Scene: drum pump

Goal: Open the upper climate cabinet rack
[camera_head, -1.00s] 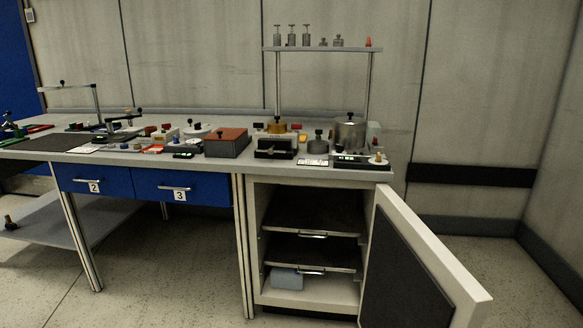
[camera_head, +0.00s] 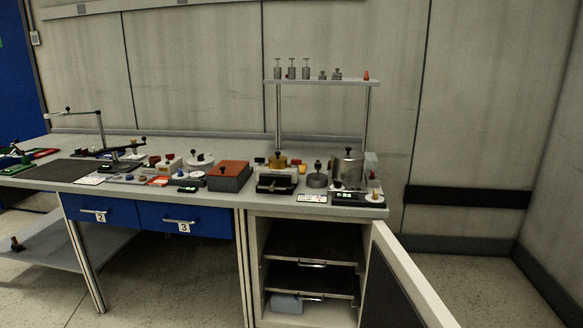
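The climate cabinet (camera_head: 254,290) stands under the right end of the workbench. Its door (camera_head: 410,280) is swung open to the right. Inside are two dark racks with metal front handles. The upper rack (camera_head: 313,241) has its handle (camera_head: 312,265) at its front edge and appears pushed in. The lower rack (camera_head: 310,280) sits below it, also appearing pushed in. A grey-blue block (camera_head: 287,303) lies on the cabinet floor under the lower rack. Neither of my grippers shows in the head view.
The bench top (camera_head: 240,204) carries a red-brown box (camera_head: 229,176), a metal pot (camera_head: 347,168) and several small instruments. Blue drawers 2 (camera_head: 100,209) and 3 (camera_head: 186,221) are shut, left of the cabinet. The open door sticks out forward. Floor right of it is clear.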

